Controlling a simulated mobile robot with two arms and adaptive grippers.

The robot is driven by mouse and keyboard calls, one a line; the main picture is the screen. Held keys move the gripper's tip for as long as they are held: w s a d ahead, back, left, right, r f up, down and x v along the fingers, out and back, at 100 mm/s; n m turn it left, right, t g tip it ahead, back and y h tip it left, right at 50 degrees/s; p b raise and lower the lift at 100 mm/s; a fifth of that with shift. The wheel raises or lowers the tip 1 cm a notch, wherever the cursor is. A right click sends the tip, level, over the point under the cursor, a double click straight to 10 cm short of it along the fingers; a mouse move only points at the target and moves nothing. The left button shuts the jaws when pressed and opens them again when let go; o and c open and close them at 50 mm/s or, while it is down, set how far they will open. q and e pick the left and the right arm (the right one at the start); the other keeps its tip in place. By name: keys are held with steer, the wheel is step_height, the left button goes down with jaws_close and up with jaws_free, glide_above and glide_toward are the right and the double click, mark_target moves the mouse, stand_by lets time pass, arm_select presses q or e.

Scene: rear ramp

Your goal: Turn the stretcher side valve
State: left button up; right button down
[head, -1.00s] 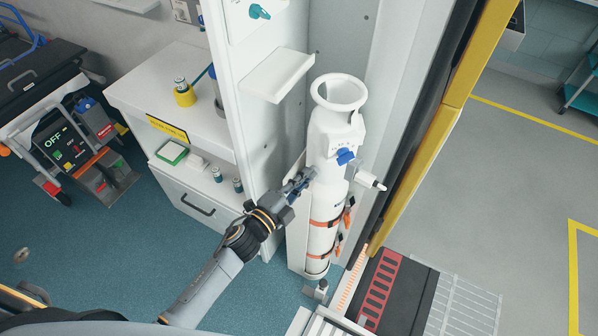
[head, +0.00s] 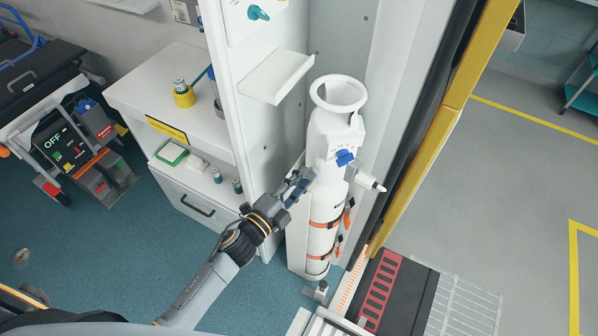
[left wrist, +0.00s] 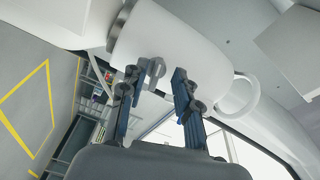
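A tall white cylinder (head: 328,198) with a ring-shaped top (head: 340,93) stands strapped upright beside the cabinet. A blue valve knob (head: 345,157) sits on its front, below the ring. I cannot tell from a label whether this is the stretcher side valve. My left gripper (head: 309,177) is at the cylinder's left side, a little below and left of the knob. In the left wrist view the blue-padded fingers (left wrist: 168,78) are spread apart in front of the white cylinder body (left wrist: 168,40), with nothing clearly held. The knob is not clearly visible there. My right gripper is out of view.
A teal knob (head: 258,12) is on the wall panel above a small white shelf (head: 276,77). A white nozzle (head: 371,182) sticks out right of the cylinder. A cabinet (head: 185,125) stands left, a yellow-edged door frame (head: 440,140) right. Blue floor is open at lower left.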

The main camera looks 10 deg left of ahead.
arm_select(q)
steer(key=v, duration=1)
steer(key=shift+s+a, duration=0.3)
steer(key=shift+r, duration=0.1)
steer(key=s+a+f+n+g+y, duration=0.2)
steer(key=s+f+n, duration=0.1)
steer(key=f, duration=0.6)
steer(key=s+a+f+n+g+y, duration=0.2)
steer(key=s+f+n, duration=0.15)
steer(key=f, duration=0.65)
steer(key=s+a+f+n+g+y, duration=0.2)
steer(key=a+f+n, duration=0.15)
steer(key=f, duration=0.55)
steer(key=s+f+n+g, duration=0.2)
steer(key=s+f, duration=0.4)
steer(key=s, duration=0.3)
steer(key=s+f+n+g+y, duration=0.1)
steer(key=s+f+n+g, duration=0.2)
steer(key=s, duration=0.6)
steer(key=s+f+n+g, duration=0.3)
steer(key=s+f+g, duration=0.1)
steer(key=s+f, duration=0.4)
steer(key=shift+s+f+y, duration=0.35)
steer(key=shift+s+y, duration=0.05)
steer(key=shift+s, duration=0.6)
